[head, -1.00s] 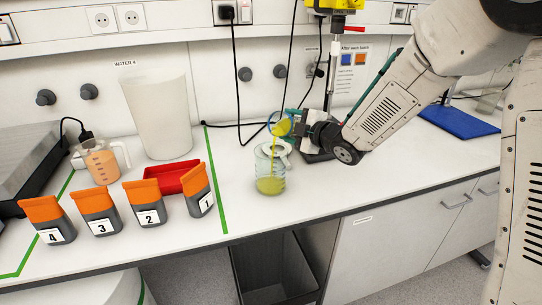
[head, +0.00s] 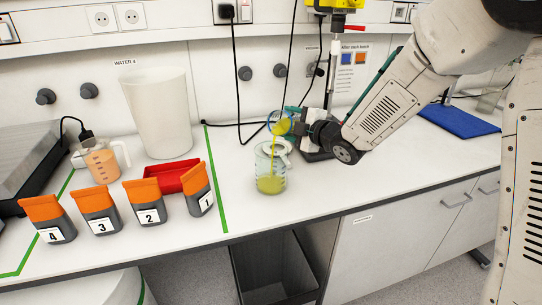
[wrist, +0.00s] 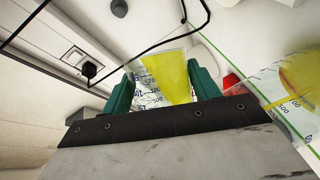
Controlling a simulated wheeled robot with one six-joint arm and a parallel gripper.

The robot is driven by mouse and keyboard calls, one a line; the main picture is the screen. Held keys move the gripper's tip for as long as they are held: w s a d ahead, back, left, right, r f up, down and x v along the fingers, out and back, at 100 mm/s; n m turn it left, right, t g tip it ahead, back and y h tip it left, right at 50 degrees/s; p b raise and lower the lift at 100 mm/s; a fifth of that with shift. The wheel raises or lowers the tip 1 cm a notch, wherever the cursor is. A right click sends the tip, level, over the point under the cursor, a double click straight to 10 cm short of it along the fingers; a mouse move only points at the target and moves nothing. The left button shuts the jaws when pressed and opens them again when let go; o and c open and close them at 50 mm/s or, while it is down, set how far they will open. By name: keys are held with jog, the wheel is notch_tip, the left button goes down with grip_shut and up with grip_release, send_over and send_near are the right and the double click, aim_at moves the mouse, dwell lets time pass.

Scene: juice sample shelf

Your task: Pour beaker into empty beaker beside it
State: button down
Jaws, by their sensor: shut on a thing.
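My gripper (head: 296,124) is shut on a tilted clear beaker (head: 279,125) that holds yellow-green liquid. The gripper's green fingers (wrist: 160,90) and the held beaker (wrist: 165,78) also show in the wrist view. A thin yellow stream runs from the tipped beaker down into the receiving beaker (head: 270,172), which stands upright on the bench below it. The receiving beaker holds yellow-green liquid in its lower part. In the wrist view part of the receiving beaker (wrist: 292,88) shows at the right edge.
A second clear jug with orange liquid (head: 101,160) stands at the left. Several numbered orange-topped containers (head: 148,200) and a red tray (head: 172,174) sit left of the green line. A tall white bin (head: 158,115) stands behind. The bench front between is clear.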

aim_at(293, 117)
jog(key=shift+r+n, duration=0.25)
jog(key=shift+n, duration=0.05)
dwell(0.5)
jog(key=shift+s+a+r+n+t+p, duration=0.25)
jog(key=shift+s+r+n, duration=0.1)
jog(key=shift+r, duration=0.3)
jog(key=shift+s+a+r+n+t+p, duration=0.1)
jog(key=shift+s+r+n+t+p, duration=0.1)
jog(key=shift+s+r+n, duration=0.3)
dwell(1.1)
jog(key=shift+a+f+n+t, duration=0.1)
jog(key=shift+f+n+t, duration=0.15)
jog(key=shift+f+n, duration=0.5)
dwell(1.4)
jog(key=shift+a+y+p, duration=0.1)
jog(key=shift+y+p, duration=0.2)
